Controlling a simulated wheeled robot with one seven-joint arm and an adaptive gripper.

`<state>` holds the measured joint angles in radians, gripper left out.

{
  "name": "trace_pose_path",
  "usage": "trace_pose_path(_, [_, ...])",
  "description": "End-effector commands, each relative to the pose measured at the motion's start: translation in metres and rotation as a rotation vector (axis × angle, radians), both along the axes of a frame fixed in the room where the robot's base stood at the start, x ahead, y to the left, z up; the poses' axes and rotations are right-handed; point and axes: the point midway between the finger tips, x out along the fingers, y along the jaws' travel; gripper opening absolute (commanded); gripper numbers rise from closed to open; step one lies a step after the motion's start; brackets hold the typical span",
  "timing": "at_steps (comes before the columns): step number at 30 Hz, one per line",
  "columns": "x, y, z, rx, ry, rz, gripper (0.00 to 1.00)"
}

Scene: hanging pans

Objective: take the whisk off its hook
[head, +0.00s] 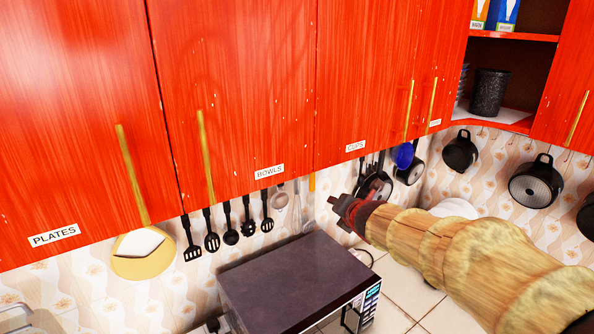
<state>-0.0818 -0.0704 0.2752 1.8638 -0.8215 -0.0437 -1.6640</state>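A pale, wire-like utensil (307,208) hangs under the cabinets, just right of a small strainer (281,198). It may be the whisk, but it is too faint and small to be sure. My gripper (338,211) reaches in from the right, its dark red and black end pointing left toward that utensil. In the picture it is a short way to the right of it, with no visible contact. Its fingers are small and seen from behind, so whether they are open or shut is unclear. The hook is not distinguishable.
Several black utensils (231,230) hang left of the strainer. A dark microwave (295,275) stands below. Red cabinets (240,80) overhang the row. Pans (376,186) and a blue item (403,155) hang behind my arm, with more pans (535,184) at the right.

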Motion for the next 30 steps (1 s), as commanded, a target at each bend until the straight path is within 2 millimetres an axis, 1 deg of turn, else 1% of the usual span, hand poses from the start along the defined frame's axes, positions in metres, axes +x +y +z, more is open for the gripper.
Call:
trace_pose_path(1, [0.019,0.017,0.011,-0.101,-0.024,0.105,0.26])
trace_pose_path(3, [0.038,0.039,0.013,-0.235,-0.070,0.243,0.26])
trace_pose_path(6, [0.055,0.064,0.013,-0.385,-0.135,0.397,0.26])
trace_pose_path(8, [0.060,0.074,0.012,-0.454,-0.168,0.463,0.26])
trace_pose_path(12, [0.061,0.081,0.012,-0.544,-0.211,0.530,0.26])
trace_pose_path(17, [0.066,0.086,0.011,-0.579,-0.228,0.556,0.26])
trace_pose_path(26, [0.088,0.094,0.000,-0.577,-0.226,0.553,0.26])
trace_pose_path(30, [0.103,0.098,-0.009,-0.577,-0.226,0.553,0.26])
